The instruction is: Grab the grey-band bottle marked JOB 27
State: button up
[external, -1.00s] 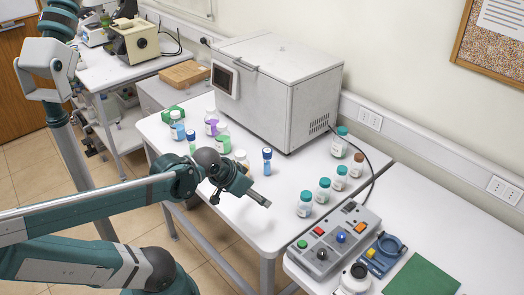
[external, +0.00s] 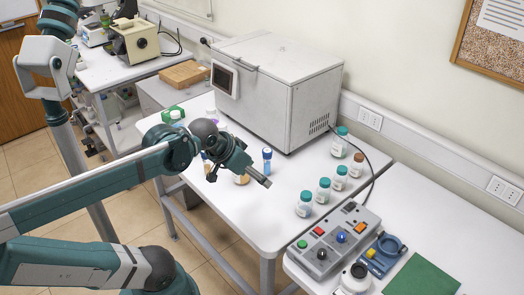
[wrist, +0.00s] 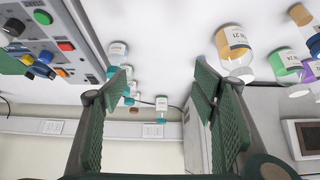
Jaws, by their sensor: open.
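My gripper (external: 266,183) is open and empty above the white bench; in the wrist view its fingers (wrist: 160,82) stand wide apart with no bottle between them. In the wrist view, which looks upside down, a bottle (wrist: 236,42) with a white label and tan lower end is just right of the right finger. Its label seems to read 27, but its band colour is unclear. In the external view an amber-looking bottle (external: 241,179) is partly hidden behind my wrist. I cannot make out a grey band for certain on any bottle.
Green (wrist: 287,66) and purple (wrist: 311,69) banded bottles stand farther right in the wrist view. Several teal-capped bottles (external: 304,205) stand to the right. A large grey machine (external: 275,90) bounds the back; the bench front is clear.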

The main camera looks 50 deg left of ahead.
jog(key=w+a+r+n+t+y+p, duration=0.15)
jog(key=w+a, duration=0.25)
jog(key=a, duration=0.5)
jog(key=w+a+r+n+y+p, duration=0.1)
jog(key=w+a+n+p, duration=0.15)
jog(key=a, duration=0.55)
jog(key=w+a+r+n+t+y+p, duration=0.1)
jog(key=w+a, duration=0.3)
jog(key=a, duration=0.5)
jog(key=s+a+f+n+y+p, duration=0.1)
jog(key=s+a+n+y+p, duration=0.15)
jog(key=s+a, duration=0.75)
jog(key=s+a+n+y+p, duration=0.2)
jog(key=a+y, duration=0.2)
jog(key=a, duration=1.4)
jog(key=shift+g, duration=0.25)
jog(key=shift+f, duration=2.4)
jog(key=shift+f+b, duration=0.1)
jog(key=shift+b, duration=0.2)
jog(key=shift+f+b, duration=1.4)
jog(key=shift+f, duration=2.55)
jog(key=shift+x, duration=1.2)
